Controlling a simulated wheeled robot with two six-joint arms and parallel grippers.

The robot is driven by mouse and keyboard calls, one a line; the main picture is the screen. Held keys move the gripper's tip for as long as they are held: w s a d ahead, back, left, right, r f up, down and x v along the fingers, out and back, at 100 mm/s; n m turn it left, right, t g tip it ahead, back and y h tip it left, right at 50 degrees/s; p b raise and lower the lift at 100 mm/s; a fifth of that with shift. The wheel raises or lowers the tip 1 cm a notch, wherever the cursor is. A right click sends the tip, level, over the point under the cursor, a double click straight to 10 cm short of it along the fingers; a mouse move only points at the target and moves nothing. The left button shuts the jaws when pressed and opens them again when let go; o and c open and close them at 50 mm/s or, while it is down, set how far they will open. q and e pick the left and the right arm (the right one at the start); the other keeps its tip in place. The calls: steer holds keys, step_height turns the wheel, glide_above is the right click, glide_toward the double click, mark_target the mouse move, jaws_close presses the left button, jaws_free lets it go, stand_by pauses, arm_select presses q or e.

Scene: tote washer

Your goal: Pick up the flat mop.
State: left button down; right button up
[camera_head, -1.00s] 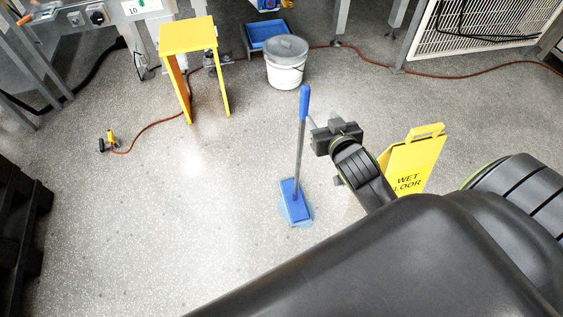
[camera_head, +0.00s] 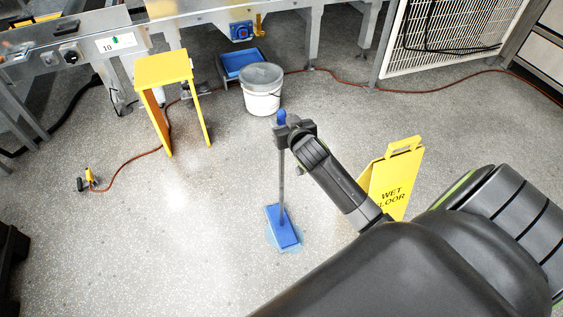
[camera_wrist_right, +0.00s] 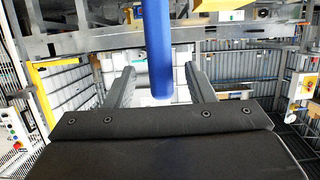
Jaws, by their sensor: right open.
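The flat mop stands upright on the floor in the head view, with a blue flat head (camera_head: 283,228), a thin grey pole (camera_head: 281,185) and a blue grip (camera_head: 282,116) on top. A light blue pad edge shows under its head. My right gripper (camera_head: 290,131) is at the blue grip and hides its lower part. In the right wrist view the blue grip (camera_wrist_right: 158,45) shows between the two fingers of the open right gripper (camera_wrist_right: 160,72), with a gap on each side. My left gripper is not in view.
A yellow wet floor sign (camera_head: 397,180) stands right of the mop, close to my right arm. A lidded white bucket (camera_head: 262,98), a blue tray (camera_head: 240,66) and a yellow step stand (camera_head: 164,72) are behind. An orange hose (camera_head: 130,166) crosses the floor. Floor left of the mop is clear.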

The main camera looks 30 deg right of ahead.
steer(key=x, duration=0.4)
steer(key=shift+w, duration=0.15)
jaws_close()
stand_by(1.2)
steer(key=shift+r, duration=0.2)
